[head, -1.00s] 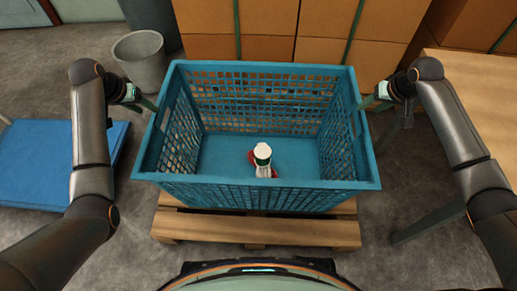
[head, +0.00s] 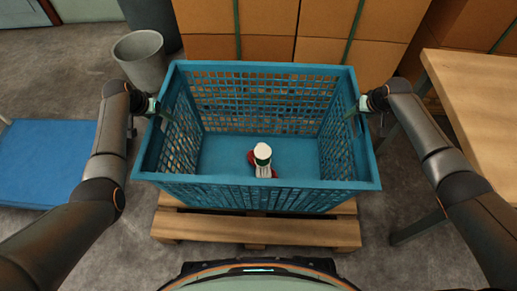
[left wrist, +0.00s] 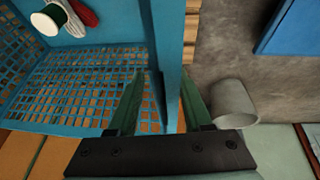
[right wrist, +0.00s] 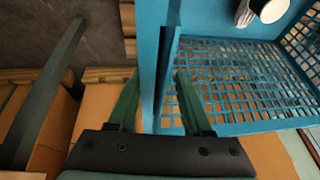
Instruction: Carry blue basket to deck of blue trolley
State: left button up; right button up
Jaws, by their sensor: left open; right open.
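The blue basket (head: 220,155) stands upright on a wooden pallet, with a white-and-green item (head: 263,155) and something red inside. The blue trolley's deck (head: 45,160) lies low at the left, partly hidden by my left arm. My left gripper (head: 161,110) is open at the basket's left rim; in the left wrist view its fingers (left wrist: 162,100) stand on either side of the wall (left wrist: 166,40). My right gripper (head: 360,107) is open at the right rim; in the right wrist view its fingers (right wrist: 158,100) straddle that wall (right wrist: 165,45).
The pallet (head: 255,232) lies under the basket. Cardboard boxes (head: 260,20) stand close behind it. A grey bin (head: 142,60) is at the back left. A wooden table (head: 480,95) stands at the right. Bare floor shows between pallet and trolley.

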pick_arm(q)
jog(key=shift+c, duration=0.4)
pick_arm(e)
jog(key=shift+c, duration=0.4)
pick_arm(q)
grip_shut()
pick_arm(e)
grip_shut()
jog(key=shift+d, duration=0.1)
pick_arm(q)
jog(key=shift+w+r, duration=0.1)
jog(key=shift+r, duration=0.15)
pick_arm(e)
jog(key=shift+r, duration=0.2)
